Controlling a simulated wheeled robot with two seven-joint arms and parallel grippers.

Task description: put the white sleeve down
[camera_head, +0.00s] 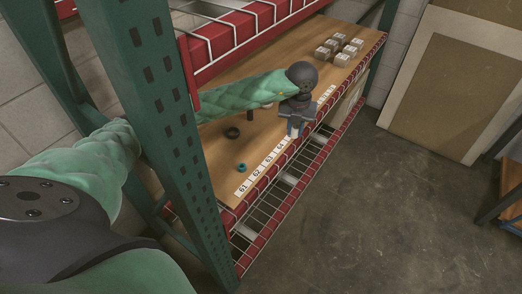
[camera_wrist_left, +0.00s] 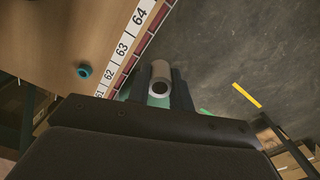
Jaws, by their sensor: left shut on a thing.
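The white sleeve (camera_head: 295,131) is a short pale cylinder held in my left gripper (camera_head: 294,125), below the wrist. In the left wrist view the sleeve (camera_wrist_left: 161,72) shows between the two fingers of the left gripper (camera_wrist_left: 159,90), with its dark round opening facing the camera. The gripper is shut on it near the front edge of the wooden shelf (camera_head: 220,180). In the left wrist view the sleeve appears just to the right of the numbered label strip, against the floor. I cannot tell its height above the shelf. My right gripper is not in view.
A teal ring (camera_head: 242,168) and a black ring (camera_head: 232,132) lie on the shelf, with a dark upright post (camera_head: 249,115) near them. Several small boxes (camera_head: 338,50) stand at the far end. A green rack upright (camera_head: 160,110) and red upper beam (camera_head: 225,40) flank the arm.

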